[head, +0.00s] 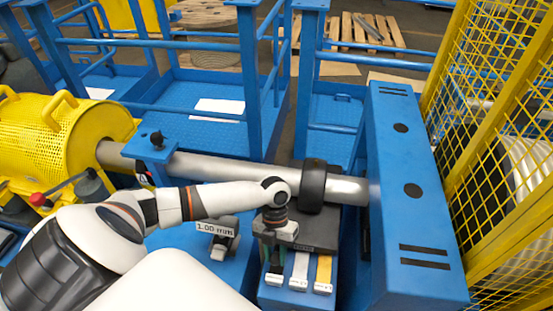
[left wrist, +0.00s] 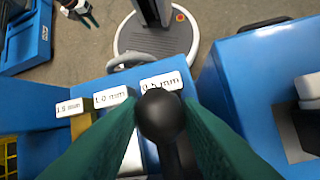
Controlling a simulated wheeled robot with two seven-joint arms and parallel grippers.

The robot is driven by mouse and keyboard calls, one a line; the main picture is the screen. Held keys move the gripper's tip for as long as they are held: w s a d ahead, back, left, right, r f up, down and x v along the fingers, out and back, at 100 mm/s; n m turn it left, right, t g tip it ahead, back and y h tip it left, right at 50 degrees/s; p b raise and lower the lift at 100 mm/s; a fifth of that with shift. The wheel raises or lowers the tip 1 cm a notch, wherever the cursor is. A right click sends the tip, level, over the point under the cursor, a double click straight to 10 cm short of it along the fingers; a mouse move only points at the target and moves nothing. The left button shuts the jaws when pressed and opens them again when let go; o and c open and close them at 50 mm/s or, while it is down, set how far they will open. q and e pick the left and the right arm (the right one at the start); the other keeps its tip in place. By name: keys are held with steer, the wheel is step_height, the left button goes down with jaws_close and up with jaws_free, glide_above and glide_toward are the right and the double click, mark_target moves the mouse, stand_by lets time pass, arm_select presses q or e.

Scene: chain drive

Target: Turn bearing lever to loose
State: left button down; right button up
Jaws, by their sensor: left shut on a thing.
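The bearing (head: 313,185) is a black ring around the long grey shaft (head: 220,170), on a dark housing on top of a blue stand. The lever's black ball knob (left wrist: 162,115) and part of its dark arm show in the left wrist view. My left gripper (head: 274,278) is low at the front of the stand, and its green fingers are shut on the knob, one on each side (left wrist: 162,130). In the head view the gripper hides the lever. My right gripper (left wrist: 82,14) appears small at the upper left of the left wrist view; its jaws are unclear.
Tags marked 0.5 mm (left wrist: 161,82), 1.0 mm (left wrist: 113,97) and 1.5 mm (left wrist: 69,107) stand on the blue stand's front. A 1.00 mm display (head: 215,228) is left of it. A tall blue housing (head: 412,200) and yellow mesh fence (head: 500,130) bound the right.

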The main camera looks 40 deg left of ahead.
arm_select(q)
steer(key=c, duration=1)
jaws_free()
steer(key=shift+a, duration=0.1)
steer(key=shift+c, duration=0.2)
steer(key=b+v, duration=0.2)
steer(key=v, duration=1)
steer(key=shift+s, duration=0.1)
